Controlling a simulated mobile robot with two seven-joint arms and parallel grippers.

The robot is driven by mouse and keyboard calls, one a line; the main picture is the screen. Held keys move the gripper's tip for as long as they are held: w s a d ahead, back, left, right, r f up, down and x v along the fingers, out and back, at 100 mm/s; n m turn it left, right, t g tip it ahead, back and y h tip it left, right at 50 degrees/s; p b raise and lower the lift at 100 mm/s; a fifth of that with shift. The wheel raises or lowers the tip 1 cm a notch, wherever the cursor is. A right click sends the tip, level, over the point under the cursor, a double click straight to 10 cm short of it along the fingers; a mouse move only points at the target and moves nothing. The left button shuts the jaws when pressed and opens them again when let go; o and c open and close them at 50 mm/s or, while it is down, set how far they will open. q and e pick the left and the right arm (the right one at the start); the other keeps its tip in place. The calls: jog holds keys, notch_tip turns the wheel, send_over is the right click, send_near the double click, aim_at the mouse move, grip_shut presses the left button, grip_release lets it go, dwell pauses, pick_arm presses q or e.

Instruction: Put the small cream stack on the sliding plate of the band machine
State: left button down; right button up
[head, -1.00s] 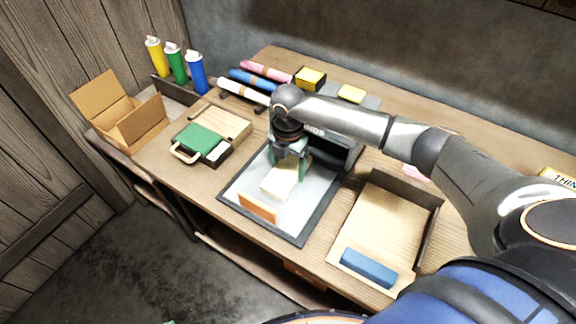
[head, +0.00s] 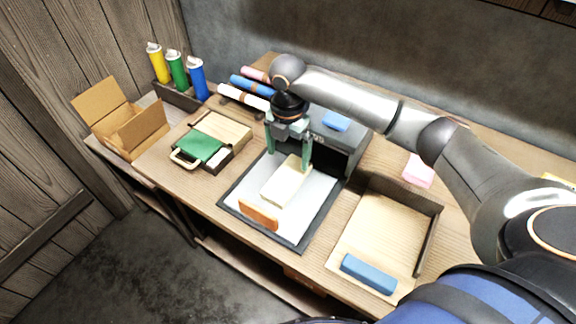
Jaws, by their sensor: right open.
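The small cream stack (head: 287,181) lies on the pale sliding plate (head: 312,199) of the band machine (head: 345,148), inside the plate's dark frame. An orange-brown block (head: 258,215) stands at the stack's front end on the same plate. My right gripper (head: 289,158) points down over the back end of the stack. Its greenish fingers are spread apart and hold nothing. Whether a fingertip still touches the stack is hard to tell. My right forearm and wrist cover part of the machine's top and the table behind it. My left gripper is not in view.
To the right is a wooden tray (head: 433,235) with a blue block (head: 369,274). A green-topped case (head: 200,147) and an open cardboard box (head: 120,134) stand left. Spray cans (head: 178,70) and rolls (head: 243,97) are at the back. Pink pads (head: 419,170) lie right of the machine.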

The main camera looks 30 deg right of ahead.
notch_tip(320, 180, up, 4)
jog(key=shift+r, duration=0.15)
